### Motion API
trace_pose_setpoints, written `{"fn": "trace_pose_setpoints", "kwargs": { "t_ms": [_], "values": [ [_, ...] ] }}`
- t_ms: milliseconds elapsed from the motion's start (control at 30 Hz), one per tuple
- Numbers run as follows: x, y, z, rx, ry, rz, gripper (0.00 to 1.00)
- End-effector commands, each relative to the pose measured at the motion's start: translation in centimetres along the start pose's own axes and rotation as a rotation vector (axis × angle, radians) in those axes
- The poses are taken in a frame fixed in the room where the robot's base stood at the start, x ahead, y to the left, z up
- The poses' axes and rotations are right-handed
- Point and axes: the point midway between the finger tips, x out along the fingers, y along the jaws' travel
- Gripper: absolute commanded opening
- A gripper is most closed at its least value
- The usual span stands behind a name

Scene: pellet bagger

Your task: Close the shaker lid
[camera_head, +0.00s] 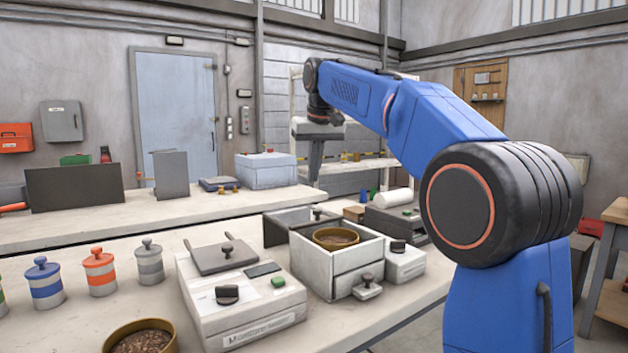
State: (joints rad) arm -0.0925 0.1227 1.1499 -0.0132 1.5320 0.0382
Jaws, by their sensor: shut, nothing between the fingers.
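A light grey box (314,265), which looks like the shaker, stands on the front bench with its top open. A brown bowl of dark pellets (336,237) sits inside it. A dark grey panel with a small black knob (283,226) stands at the back of the box and looks like its lid, swung open; the bowl and box wall hide part of it. My gripper (314,180) hangs pointing down above and behind the box, apart from the panel in the picture. It is shut and empty.
The moisture tester (244,303), with a knobbed lid, stands left of the box. Several banded canisters (100,272) and another pellet bowl (141,338) are farther left. A small grey unit with a black knob (404,262) adjoins the box at right. A rear bench (120,215) runs behind.

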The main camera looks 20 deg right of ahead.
Motion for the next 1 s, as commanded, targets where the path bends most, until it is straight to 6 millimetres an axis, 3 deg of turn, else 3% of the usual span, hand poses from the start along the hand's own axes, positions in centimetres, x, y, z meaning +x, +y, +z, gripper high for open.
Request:
{"fn": "trace_pose_setpoints", "kwargs": {
  "t_ms": [467, 700, 1000],
  "values": [
    [8.4, 0.0, 0.1, 0.000, -0.003, 0.000, 0.00],
    [7.5, 0.0, 2.7, 0.000, 0.000, 0.000, 0.00],
    [7.1, 0.0, 3.9, 0.000, 0.000, 0.000, 0.00]
  ]
}}
